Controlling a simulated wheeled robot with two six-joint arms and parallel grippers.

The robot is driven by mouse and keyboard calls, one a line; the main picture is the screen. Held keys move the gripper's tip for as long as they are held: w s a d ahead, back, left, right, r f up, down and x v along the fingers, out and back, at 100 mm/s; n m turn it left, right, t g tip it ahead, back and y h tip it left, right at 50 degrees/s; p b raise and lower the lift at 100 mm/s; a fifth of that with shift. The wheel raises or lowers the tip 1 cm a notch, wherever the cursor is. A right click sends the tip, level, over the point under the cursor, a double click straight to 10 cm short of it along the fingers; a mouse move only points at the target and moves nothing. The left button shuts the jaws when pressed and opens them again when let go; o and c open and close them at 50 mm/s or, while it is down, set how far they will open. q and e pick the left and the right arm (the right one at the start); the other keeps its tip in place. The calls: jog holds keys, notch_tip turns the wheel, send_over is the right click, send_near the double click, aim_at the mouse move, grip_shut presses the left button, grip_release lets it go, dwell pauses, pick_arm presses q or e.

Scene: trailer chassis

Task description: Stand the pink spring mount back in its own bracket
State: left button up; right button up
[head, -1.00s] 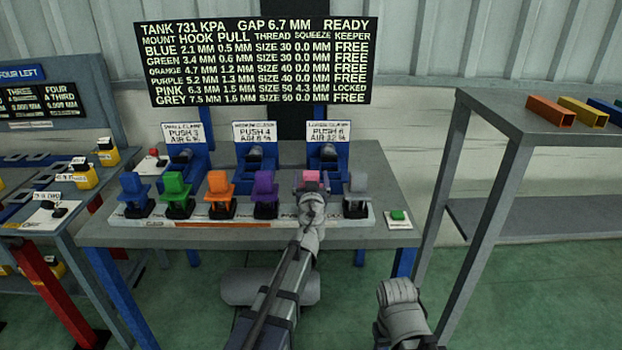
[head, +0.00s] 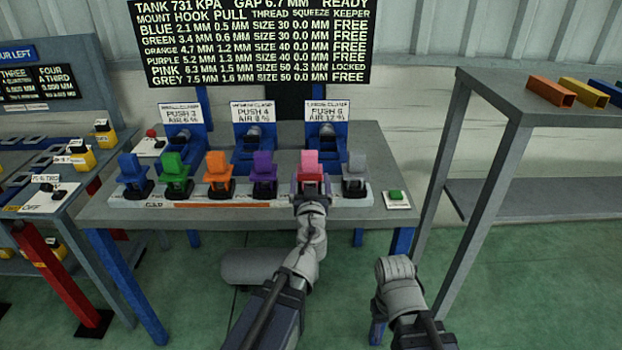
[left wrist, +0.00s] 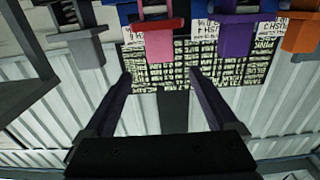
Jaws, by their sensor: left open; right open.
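The pink spring mount (head: 310,166) stands upright in the rack on the table, between the purple mount (head: 263,172) and the grey mount (head: 354,172). My left gripper (head: 311,184) is open in front of it, at its near side. In the left wrist view, which is upside down, the pink mount (left wrist: 160,42) lies beyond my open left fingertips (left wrist: 160,78), with a gap and nothing held between them. The foot of the mount is hidden behind my gripper in the head view. My right gripper (head: 395,268) is open and empty, low in front of the table.
Blue (head: 134,172), green (head: 175,172) and orange (head: 217,172) mounts share the rack. Three blue clamp stations (head: 254,142) stand behind it. A green button (head: 396,195) is at the right. The board (head: 250,45) lists pink as LOCKED, squeeze 4.3 mm.

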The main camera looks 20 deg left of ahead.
pick_arm(q)
jog(key=s+d+f+g, duration=0.3)
jog(key=s+f+g, duration=0.8)
jog(key=f, duration=0.5)
jog(key=s+d+f+m+g+h, duration=0.2)
jog(key=s+d+f+m+g, duration=0.1)
jog(key=s+d, duration=0.2)
jog(key=s+d+f+m+g+h, duration=0.1)
jog(key=s+d+f+m+g, duration=0.2)
jog(key=s, duration=0.5)
jog(key=shift+s+d+m+g+h, duration=0.4)
jog(key=shift+d+m, duration=0.1)
jog(key=shift+d, duration=0.75)
